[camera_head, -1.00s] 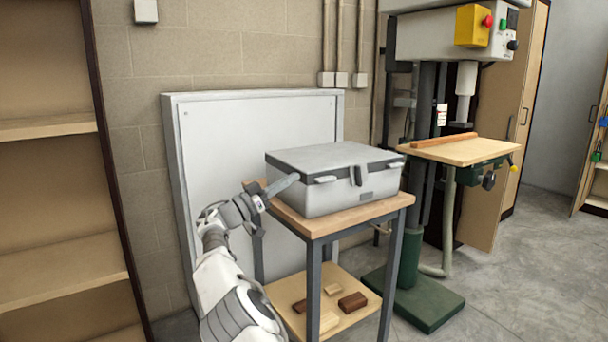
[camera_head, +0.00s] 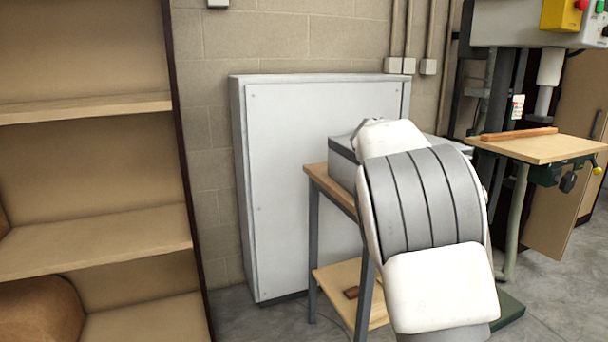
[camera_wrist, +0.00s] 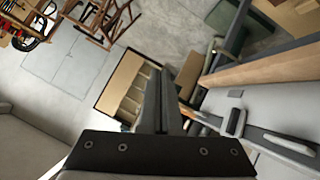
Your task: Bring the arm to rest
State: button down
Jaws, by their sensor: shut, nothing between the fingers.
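My arm (camera_head: 425,205) fills the right middle of the head view, folded in front of the work table, and it hides my gripper there. In the wrist view my gripper (camera_wrist: 163,78) shows from behind, its dark fingers together and empty. The grey case (camera_head: 343,150) on the table is mostly behind my arm in the head view. In the wrist view the case (camera_wrist: 285,105), with its latches, lies at the right, beside the fingers. I cannot tell the exact gap between them.
The wooden table top (camera_head: 325,183) has a lower shelf (camera_head: 335,278) with a dark block. A shelf unit (camera_head: 100,255) stands at the left, a white panel (camera_head: 300,180) behind, and a drill press table (camera_head: 535,150) at the right. Floor is free between shelf and table.

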jog(key=s+a+f+n+t+y, duration=0.1)
jog(key=s+a+f+n+y, duration=0.4)
jog(key=s, duration=0.7)
jog(key=s+a+n+t+y, duration=0.2)
jog(key=s+a, duration=0.4)
jog(key=s, duration=0.5)
jog(key=s+a+f+n+t+y, duration=0.1)
jog(key=s+a+f+n+y, duration=0.4)
jog(key=s, duration=0.7)
notch_tip(320, 180, up, 26)
jog(key=m+h+p, duration=0.1)
jog(key=p, duration=2.3)
jog(key=shift+w+a+r+m+p, duration=0.2)
jog(key=shift+a+r+m+p, duration=0.1)
jog(key=shift+a+m, duration=0.15)
jog(key=shift+f, duration=0.1)
